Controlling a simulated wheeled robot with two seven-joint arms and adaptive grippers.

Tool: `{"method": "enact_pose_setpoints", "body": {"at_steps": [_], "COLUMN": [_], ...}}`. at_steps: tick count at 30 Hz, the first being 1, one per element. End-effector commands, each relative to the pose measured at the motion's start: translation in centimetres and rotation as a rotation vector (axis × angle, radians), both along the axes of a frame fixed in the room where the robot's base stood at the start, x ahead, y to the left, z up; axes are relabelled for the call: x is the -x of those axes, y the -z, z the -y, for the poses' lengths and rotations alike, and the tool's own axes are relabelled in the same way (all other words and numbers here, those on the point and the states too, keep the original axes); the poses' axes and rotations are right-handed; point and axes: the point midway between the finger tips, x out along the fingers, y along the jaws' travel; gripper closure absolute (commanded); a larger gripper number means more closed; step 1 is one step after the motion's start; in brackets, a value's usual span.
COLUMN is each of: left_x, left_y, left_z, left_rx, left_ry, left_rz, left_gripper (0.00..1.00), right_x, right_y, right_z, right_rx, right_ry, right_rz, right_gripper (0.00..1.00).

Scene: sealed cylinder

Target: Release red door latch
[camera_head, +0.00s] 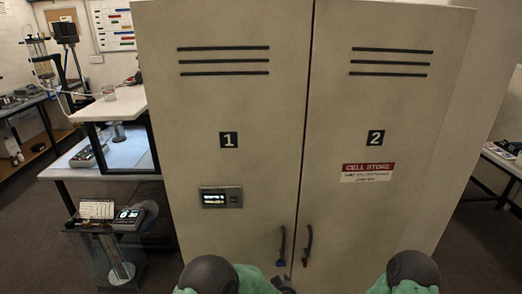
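A tall beige cabinet (245,110) fills the middle, with door 1 on the left and door 2 on the right. A dark latch handle with a red tip, the red door latch (308,243), is on door 2 beside the seam and looks upright. A similar handle with a blue tip (282,246) is on door 1, just left of the seam. A dark part that appears to be my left gripper (284,285) shows at the bottom edge, below the blue-tipped handle and apart from the red latch. Its fingers cannot be made out. My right gripper is below the picture; only its arm shows.
Door 1 has a small display panel (221,197); door 2 has a red and white "CELL STORE" label (368,172). A white bench (110,106) and a cart with instruments (110,222) stand left of the cabinet. Another table (505,160) is at the right edge.

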Motion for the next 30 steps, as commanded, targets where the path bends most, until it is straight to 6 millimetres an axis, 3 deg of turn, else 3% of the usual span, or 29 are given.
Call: {"method": "enact_pose_setpoints", "body": {"at_steps": [1, 5, 8, 12, 18, 21, 25, 30], "left_x": [0.8, 4.5, 8.7, 16.0, 26.0, 29.0, 30.8, 31.1], "left_y": [2.2, 7.6, 11.2, 14.9, 16.8, 16.8, 16.7, 16.6], "left_z": [-2.1, -7.0, -10.5, -14.3, -17.0, -17.5, -17.7, -17.6], "left_rx": [0.009, 0.06, 0.114, 0.199, 0.316, 0.352, 0.374, 0.377], "left_ry": [-0.002, 0.007, 0.008, -0.003, -0.025, -0.031, -0.032, -0.031], "left_rz": [-0.052, -0.217, -0.361, -0.569, -0.818, -0.891, -0.935, -0.94], "left_gripper": [0.7, 0.7, 0.7, 0.7, 0.7, 0.7, 0.7, 0.7], "right_x": [0.0, 0.0, 0.0, 0.0, 0.0, 0.0, 0.0, 0.0], "right_y": [0.3, 0.8, 1.2, 1.6, 2.2, 2.3, 2.3, 2.3], "right_z": [0.0, 0.0, 0.0, 0.0, 0.0, 0.0, 0.0, 0.0], "right_rx": [0.0, 0.0, 0.0, 0.0, 0.0, 0.0, 0.0, 0.0], "right_ry": [0.0, 0.0, 0.0, 0.0, 0.0, 0.0, 0.0, 0.0], "right_rz": [0.0, 0.0, 0.0, 0.0, 0.0, 0.0, 0.0, 0.0], "right_gripper": [1.0, 1.0, 1.0, 1.0, 1.0, 1.0, 1.0, 1.0]}}
